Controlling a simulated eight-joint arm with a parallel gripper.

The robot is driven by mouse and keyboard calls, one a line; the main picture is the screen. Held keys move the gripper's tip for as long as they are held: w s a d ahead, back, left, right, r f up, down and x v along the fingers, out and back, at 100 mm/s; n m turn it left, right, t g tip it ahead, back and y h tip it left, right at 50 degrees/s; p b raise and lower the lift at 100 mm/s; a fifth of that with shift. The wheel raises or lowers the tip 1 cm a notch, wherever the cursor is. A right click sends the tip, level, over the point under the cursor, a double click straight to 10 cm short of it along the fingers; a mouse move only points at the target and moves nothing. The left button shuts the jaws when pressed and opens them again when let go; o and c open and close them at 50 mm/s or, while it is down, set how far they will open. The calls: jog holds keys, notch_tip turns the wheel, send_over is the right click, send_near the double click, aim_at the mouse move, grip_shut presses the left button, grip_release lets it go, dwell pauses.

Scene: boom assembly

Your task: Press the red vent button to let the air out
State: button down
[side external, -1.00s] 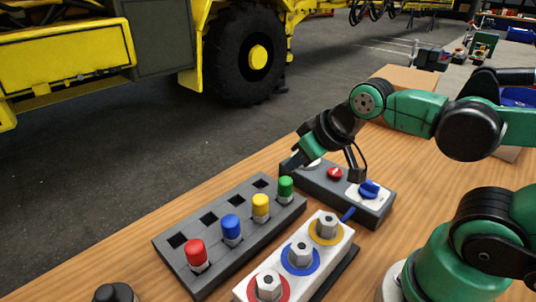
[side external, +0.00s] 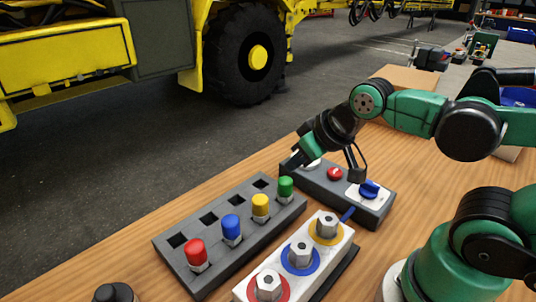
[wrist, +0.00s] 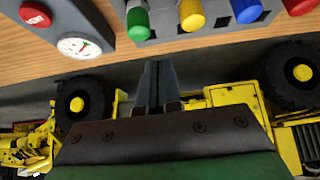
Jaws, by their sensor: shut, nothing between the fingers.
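The red vent button (side external: 335,173) sits on top of a dark grey control box (side external: 383,209), between a round white gauge (side external: 312,163) and a blue knob (side external: 369,189). In the wrist view the red button (wrist: 36,14) is at the top left corner, with the gauge (wrist: 79,46) below and right of it. My gripper (side external: 296,162) is shut and empty. It is near the gauge end of the box, left of the button in the side view. In the wrist view the shut fingers (wrist: 158,75) point towards the plug row, well right of the button.
A grey rack (side external: 180,262) with red, blue, yellow and green capped plugs stands left of the box. A white block (side external: 317,277) with three hex fittings on coloured rings stands in front. A yellow vehicle (side external: 80,50) is beyond the wooden bench (side external: 150,225).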

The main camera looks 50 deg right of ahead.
notch_tip(320, 180, up, 2)
jog(key=m+t+h, duration=0.1)
jog(key=m+h, duration=0.3)
jog(key=m, duration=1)
send_over(337, 173)
jog(key=shift+r, duration=0.15)
jog(key=shift+f, duration=4.4)
jog(key=shift+r, duration=0.1)
jog(key=shift+r, duration=2.4)
